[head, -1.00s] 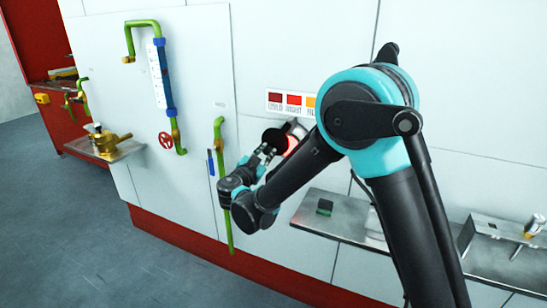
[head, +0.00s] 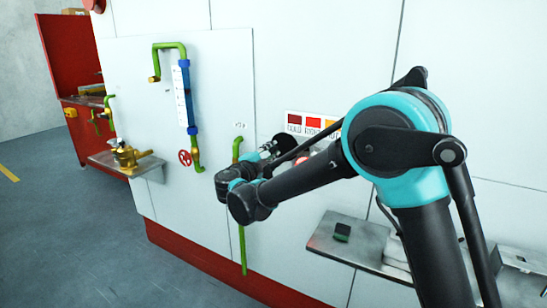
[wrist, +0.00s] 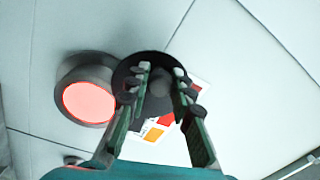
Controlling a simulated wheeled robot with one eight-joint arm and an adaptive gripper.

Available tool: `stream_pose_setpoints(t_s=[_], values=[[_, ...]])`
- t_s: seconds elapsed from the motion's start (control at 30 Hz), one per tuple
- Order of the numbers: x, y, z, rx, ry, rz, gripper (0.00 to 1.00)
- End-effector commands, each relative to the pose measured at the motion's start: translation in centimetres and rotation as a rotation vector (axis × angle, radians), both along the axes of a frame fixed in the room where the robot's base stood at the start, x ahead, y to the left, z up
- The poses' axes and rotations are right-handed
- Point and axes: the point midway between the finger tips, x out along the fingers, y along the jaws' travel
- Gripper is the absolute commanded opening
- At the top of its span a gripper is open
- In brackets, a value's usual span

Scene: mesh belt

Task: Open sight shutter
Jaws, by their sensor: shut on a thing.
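The sight shutter (wrist: 125,77) is a dark round disc with a knob in its middle. In the wrist view it sits beside the round sight port (wrist: 88,102), overlapping the edge of its dark housing. The port's face glows red and is largely uncovered. My gripper (wrist: 161,78) is shut on the shutter's knob, with a finger on each side. In the head view my gripper (head: 271,151) is at the wall, and my arm partly hides the shutter and port.
A colour chart (head: 313,122) with dark red, red and orange patches is on the wall by the port. A green pipe (head: 242,250) runs down left of my gripper. A metal shelf (head: 345,245) juts out below right. A gauge tube (head: 182,95) and red handwheel (head: 184,157) are further left.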

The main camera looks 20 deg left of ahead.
Motion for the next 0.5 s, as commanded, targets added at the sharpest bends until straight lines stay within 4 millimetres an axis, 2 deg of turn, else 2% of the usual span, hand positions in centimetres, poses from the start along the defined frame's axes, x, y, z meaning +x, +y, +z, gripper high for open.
stream_pose_setpoints(t_s=[0.5], values=[[-0.01,0.04,0.98,0.086,-0.007,-0.001,0.00]])
